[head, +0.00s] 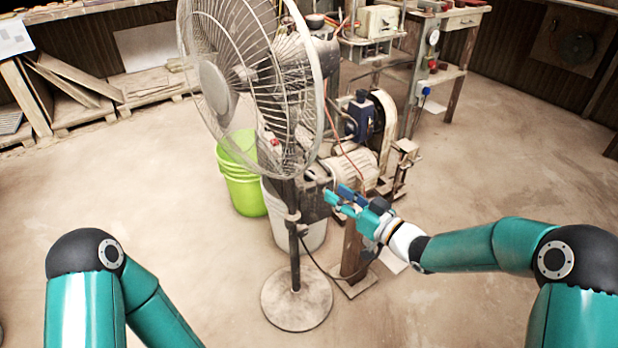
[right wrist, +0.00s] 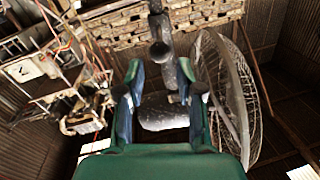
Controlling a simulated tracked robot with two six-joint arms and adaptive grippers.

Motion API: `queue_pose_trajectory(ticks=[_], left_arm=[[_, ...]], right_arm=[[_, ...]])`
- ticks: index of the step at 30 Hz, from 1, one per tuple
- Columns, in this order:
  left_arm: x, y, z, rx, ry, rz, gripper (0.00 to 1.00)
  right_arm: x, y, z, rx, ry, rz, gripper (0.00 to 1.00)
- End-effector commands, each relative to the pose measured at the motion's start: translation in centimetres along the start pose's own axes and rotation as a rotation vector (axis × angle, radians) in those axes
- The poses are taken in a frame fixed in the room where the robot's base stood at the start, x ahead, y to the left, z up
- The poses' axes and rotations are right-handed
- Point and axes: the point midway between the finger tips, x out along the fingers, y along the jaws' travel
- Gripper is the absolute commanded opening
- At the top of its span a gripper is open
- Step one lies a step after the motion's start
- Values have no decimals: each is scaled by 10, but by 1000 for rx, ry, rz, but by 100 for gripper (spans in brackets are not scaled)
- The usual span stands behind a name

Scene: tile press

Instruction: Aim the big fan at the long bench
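The big fan (head: 215,88) stands on a round base (head: 297,305) with a thin pole, in the middle of the head view. Its round wire cage faces left, with the motor on its right side. The cage also shows at the right of the right wrist view (right wrist: 236,90). My right gripper (head: 338,199) is just right of the fan's pole, below the motor, with no clear contact. In the right wrist view its two fingers (right wrist: 160,76) are apart. A long bench (head: 90,8) runs along the back wall at the upper left. My left gripper is out of view.
A green bucket (head: 240,185) stands behind the fan pole. A machine with a motor (head: 355,168) and a wooden post stands close behind my right gripper. A work table (head: 455,18) is at the back right. The floor (head: 130,190) is clear at left and right.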

Motion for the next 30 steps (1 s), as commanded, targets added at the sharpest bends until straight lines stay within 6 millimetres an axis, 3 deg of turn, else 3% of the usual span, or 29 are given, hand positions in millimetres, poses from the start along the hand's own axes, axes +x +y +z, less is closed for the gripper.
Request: queue_pose_trajectory(ticks=[6,13,19,28,30], left_arm=[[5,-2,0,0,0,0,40],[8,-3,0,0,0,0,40],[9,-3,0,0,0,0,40],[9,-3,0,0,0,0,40],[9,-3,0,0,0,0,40]], right_arm=[[49,-1,2,-2,1,-3,36],[86,0,1,-1,1,0,36],[99,0,0,1,0,1,36],[101,1,0,1,0,2,36],[100,1,0,1,0,2,25]])
